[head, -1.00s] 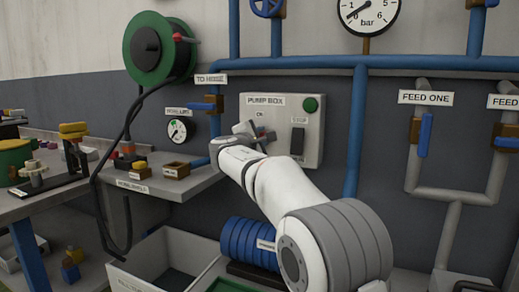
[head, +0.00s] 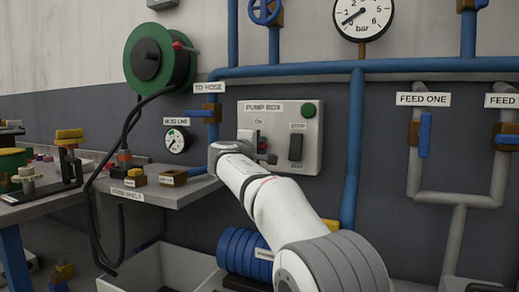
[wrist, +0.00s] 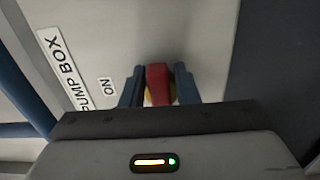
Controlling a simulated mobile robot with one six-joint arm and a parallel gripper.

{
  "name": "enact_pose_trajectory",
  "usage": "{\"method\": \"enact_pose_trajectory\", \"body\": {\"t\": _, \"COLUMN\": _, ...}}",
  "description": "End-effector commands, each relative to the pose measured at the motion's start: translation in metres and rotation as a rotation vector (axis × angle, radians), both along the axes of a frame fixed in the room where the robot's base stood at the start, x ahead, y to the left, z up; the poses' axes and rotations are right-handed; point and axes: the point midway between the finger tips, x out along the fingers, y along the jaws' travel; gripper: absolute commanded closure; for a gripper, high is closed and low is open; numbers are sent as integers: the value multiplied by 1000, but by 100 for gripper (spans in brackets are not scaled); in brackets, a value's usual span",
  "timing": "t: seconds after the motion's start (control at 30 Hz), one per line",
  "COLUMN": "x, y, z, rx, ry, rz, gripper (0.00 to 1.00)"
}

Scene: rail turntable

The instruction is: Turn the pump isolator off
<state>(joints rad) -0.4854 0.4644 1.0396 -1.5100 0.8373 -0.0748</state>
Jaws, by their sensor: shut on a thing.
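The pump box (head: 280,164) is a pale grey panel on the wall, labelled PUMP BOX, with an ON label at its left. The pump isolator's red handle (wrist: 158,84) shows in the wrist view, with a bit of yellow behind it, close to the ON label. My gripper (wrist: 158,88) is shut on this handle, one blue-grey finger on each side of it. In the head view my gripper (head: 262,146) is against the left part of the box, and my wrist and arm hide most of the isolator. The handle's exact angle is hard to tell.
A green button (head: 308,110) and a dark rocker switch (head: 296,147) sit on the box's right side. A blue pipe (head: 355,150) runs down just right of it.

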Motion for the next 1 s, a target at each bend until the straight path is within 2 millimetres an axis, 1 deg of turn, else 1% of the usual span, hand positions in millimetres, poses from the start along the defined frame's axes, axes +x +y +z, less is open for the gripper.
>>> {"method": "enact_pose_trajectory", "body": {"t": 0.03, "x": 0, "y": 2, "z": -2, "rx": 0, "ry": 2, "rz": 5, "gripper": 95}}
{"method": "enact_pose_trajectory", "body": {"t": 0.27, "x": 0, "y": 3, "z": -2, "rx": 0, "ry": 2, "rz": 5, "gripper": 95}}
{"method": "enact_pose_trajectory", "body": {"t": 0.3, "x": 0, "y": 3, "z": -1, "rx": -1, "ry": 2, "rz": 5, "gripper": 71}}
{"method": "enact_pose_trajectory", "body": {"t": 0.43, "x": 0, "y": 2, "z": -1, "rx": -1, "ry": 1, "rz": 4, "gripper": 61}}
{"method": "enact_pose_trajectory", "body": {"t": 0.67, "x": 0, "y": 1, "z": 0, "rx": -1, "ry": 0, "rz": 2, "gripper": 60}}
{"method": "enact_pose_trajectory", "body": {"t": 0.77, "x": -6, "y": 3, "z": 1, "rx": -1, "ry": 0, "rz": 3, "gripper": 60}}
{"method": "enact_pose_trajectory", "body": {"t": 0.87, "x": -18, "y": 8, "z": 0, "rx": -1, "ry": 1, "rz": 4, "gripper": 60}}
{"method": "enact_pose_trajectory", "body": {"t": 1.0, "x": -42, "y": 17, "z": 1, "rx": -1, "ry": 1, "rz": 5, "gripper": 60}}
